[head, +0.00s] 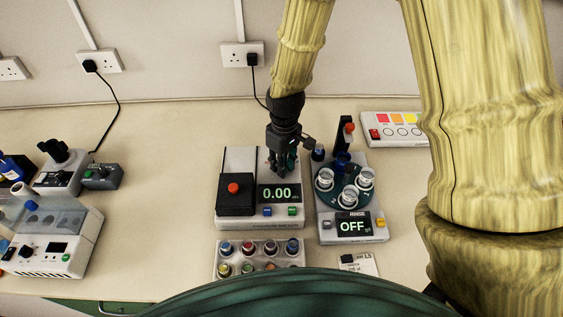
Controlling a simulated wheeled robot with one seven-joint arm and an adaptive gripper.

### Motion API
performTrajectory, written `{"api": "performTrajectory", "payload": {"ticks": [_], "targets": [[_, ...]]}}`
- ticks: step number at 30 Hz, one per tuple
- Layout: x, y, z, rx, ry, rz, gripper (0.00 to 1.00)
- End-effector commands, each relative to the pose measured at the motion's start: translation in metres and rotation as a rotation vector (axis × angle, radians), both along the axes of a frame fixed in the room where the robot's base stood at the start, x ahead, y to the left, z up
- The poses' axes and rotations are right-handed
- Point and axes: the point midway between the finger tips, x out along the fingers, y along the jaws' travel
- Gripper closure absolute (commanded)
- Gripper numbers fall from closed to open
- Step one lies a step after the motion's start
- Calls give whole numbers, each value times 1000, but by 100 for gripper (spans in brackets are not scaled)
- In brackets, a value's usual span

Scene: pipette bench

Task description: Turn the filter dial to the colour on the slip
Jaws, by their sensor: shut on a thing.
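My gripper (282,168) points down over the back right part of the white balance (258,222), whose display reads 0.00. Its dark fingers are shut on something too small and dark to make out. I cannot tell which thing is the filter dial. A grey box with a black knob (56,150) stands at the far left, beside a smaller dark box with a knob (102,176). A white panel (391,142) with red, orange and yellow squares above circles lies at the back right, partly behind my arm.
A rinse unit (382,238) reading OFF, with clear cups on a dark disc, stands right of the balance. A rack of several coloured caps (230,270) is in front. A grey-white device (45,262) stands at the left. The bench between it and the balance is clear.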

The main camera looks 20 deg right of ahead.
Motion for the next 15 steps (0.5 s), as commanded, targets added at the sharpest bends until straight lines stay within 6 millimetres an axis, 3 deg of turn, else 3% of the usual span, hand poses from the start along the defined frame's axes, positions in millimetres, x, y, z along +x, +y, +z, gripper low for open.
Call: {"api": "performTrajectory", "payload": {"ticks": [15], "targets": [[1, -1, 1, 0, -4, -97, 100]]}}
